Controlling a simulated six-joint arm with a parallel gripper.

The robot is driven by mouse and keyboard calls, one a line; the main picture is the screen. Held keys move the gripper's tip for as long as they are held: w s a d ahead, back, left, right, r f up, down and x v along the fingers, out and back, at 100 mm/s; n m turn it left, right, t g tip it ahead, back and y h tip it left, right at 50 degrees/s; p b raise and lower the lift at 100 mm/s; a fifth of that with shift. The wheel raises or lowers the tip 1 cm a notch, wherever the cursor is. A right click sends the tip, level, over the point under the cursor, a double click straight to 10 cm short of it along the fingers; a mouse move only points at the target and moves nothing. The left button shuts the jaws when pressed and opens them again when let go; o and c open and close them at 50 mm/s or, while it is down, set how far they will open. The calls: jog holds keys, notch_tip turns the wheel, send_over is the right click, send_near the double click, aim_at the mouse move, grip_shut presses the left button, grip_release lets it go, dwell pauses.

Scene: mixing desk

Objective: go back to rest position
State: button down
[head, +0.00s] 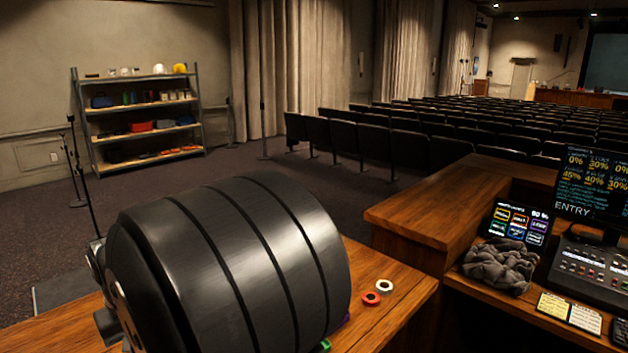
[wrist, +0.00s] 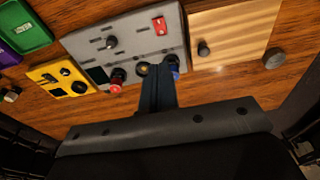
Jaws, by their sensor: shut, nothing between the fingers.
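My gripper (wrist: 158,90) shows in the wrist view with its dark fingers together and nothing visible between them. Its tips are in front of the lower edge of a grey control box (wrist: 125,45), close to a yellow knob and a blue knob (wrist: 172,62). I cannot tell whether the tips touch the box or the knobs. In the head view my arm's big dark link fills the lower left and hides the gripper and most of the desk in front of me.
A yellow box (wrist: 62,78) and a green box (wrist: 22,28) lie left of the grey box; a pale wood panel (wrist: 235,30) lies right. A red ring (head: 371,298) and white ring (head: 384,285) lie on the desk. A grey cloth (head: 500,264) sits by a console (head: 590,270).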

jog(key=shift+w+a+f, duration=0.1)
jog(key=shift+w+f, duration=0.05)
jog(key=shift+f, duration=0.95)
